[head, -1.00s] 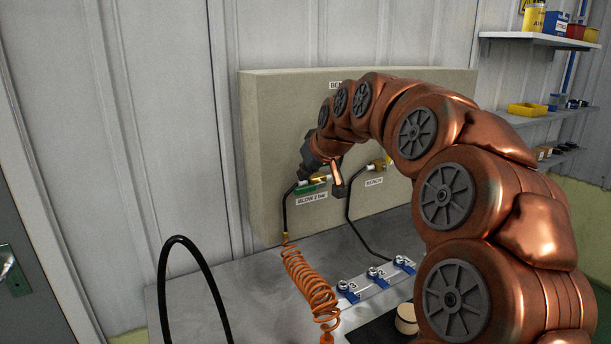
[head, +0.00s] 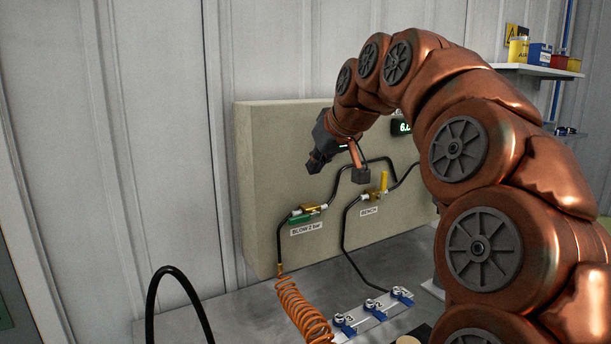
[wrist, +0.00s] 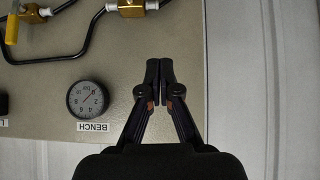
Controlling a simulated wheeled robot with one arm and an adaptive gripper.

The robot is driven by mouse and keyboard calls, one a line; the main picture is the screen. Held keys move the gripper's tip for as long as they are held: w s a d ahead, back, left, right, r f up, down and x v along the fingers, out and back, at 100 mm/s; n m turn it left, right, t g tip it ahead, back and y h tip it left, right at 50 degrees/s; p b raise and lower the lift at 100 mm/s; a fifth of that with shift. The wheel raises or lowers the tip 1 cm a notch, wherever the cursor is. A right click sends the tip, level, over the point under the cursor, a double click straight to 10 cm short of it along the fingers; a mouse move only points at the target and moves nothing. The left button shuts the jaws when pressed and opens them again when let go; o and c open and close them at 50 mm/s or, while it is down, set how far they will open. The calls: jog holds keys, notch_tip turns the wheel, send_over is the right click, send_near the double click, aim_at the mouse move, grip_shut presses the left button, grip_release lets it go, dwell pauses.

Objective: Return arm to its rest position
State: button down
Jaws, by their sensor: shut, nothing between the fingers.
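My arm (head: 465,150) arches in from the right in the head view. Its end is up in front of the beige panel (head: 262,160). My gripper (head: 315,165) is above the green-handled valve (head: 303,215) labelled BLOW 2 bar, and apart from it. In the wrist view my gripper (wrist: 160,70) has its two black fingers together with nothing between them. A round gauge (wrist: 88,99) labelled BENCH shows left of the fingers there.
A yellow-handled valve (head: 380,187) and black hoses are on the panel. An orange coiled hose (head: 300,308) and blue clamps (head: 374,308) are on the grey bench (head: 235,318). A black hose loop (head: 180,285) rises at front left. A shelf (head: 540,71) is at right.

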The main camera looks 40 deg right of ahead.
jog(key=shift+s+r, duration=0.15)
jog(key=s+a+f+n+g+y+p, duration=0.15)
jog(key=s+a+f, duration=0.25)
jog(key=a+f, duration=0.4)
jog(key=s+a+f+g, duration=0.3)
jog(key=s+a+f, duration=0.1)
jog(key=a+f, duration=0.4)
jog(key=s+a+f+g+p, duration=0.1)
jog(key=s+a+f+g, duration=0.2)
jog(key=s+f, duration=0.5)
jog(key=s+a+f+g+p, duration=0.1)
jog(key=s+a+f+g, duration=0.2)
jog(key=s+f, duration=0.4)
jog(key=s, duration=0.7)
jog(key=shift+a+f+m, duration=0.35)
jog(key=shift+f, duration=0.05)
jog(key=shift+a+h, duration=0.1)
jog(key=shift+h, duration=0.15)
